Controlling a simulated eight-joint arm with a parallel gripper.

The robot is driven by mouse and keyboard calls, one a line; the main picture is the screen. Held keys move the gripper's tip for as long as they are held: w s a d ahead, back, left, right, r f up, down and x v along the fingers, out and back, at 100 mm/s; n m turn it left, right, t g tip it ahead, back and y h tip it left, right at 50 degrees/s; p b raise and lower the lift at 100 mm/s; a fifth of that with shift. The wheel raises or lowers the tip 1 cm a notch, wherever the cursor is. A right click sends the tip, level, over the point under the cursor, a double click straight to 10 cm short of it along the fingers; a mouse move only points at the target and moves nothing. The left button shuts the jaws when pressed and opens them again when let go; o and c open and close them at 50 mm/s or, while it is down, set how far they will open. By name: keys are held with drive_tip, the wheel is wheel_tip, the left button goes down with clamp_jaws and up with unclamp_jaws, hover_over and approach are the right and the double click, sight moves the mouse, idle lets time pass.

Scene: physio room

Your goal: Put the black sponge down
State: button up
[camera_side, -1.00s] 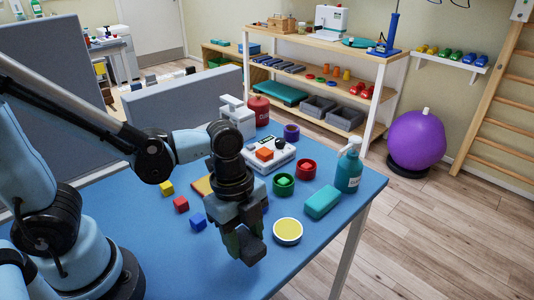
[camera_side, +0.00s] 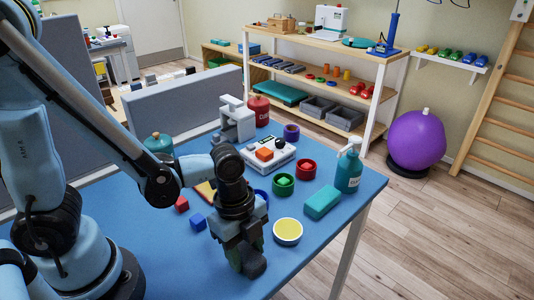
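The black sponge (camera_side: 254,265) is a small dark block at the lower end of my gripper (camera_side: 242,258), low over the front of the blue table (camera_side: 190,265). The dark fingers look shut on it and hide part of it. I cannot tell whether its underside touches the table. A yellow-topped round tub (camera_side: 287,231) stands to the right of my gripper, apart from it.
A blue cube (camera_side: 198,222) and a red cube (camera_side: 181,204) lie left of my gripper. A teal block (camera_side: 322,202) and a pump bottle (camera_side: 348,172) stand to the right. The table's front left is clear.

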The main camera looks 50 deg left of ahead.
sight(239, 247)
drive_tip(key=o, duration=0.4)
drive_tip(key=shift+r, duration=0.1)
drive_tip(key=shift+a+r, duration=0.9)
drive_tip(key=shift+r, duration=5)
drive_tip(key=shift+w+a+r+n+t+y, duration=0.25)
drive_tip(key=shift+w+a+n+t, duration=0.85)
drive_tip(key=shift+n, duration=1.9)
drive_tip(key=shift+w+a+r+n+t+y, duration=0.1)
drive_tip(key=shift+w+a+n+t+y, duration=0.3)
drive_tip(key=shift+a+n+t, duration=1.6)
drive_tip(key=shift+w+a+r+n+t+y, duration=0.25)
drive_tip(key=shift+w+a+n+t, duration=0.4)
drive_tip(key=shift+a+n, duration=2.4)
drive_tip(key=shift+w+d+n, duration=0.1)
drive_tip(key=shift+d+n, duration=0.85)
drive_tip(key=shift+d, duration=0.05)
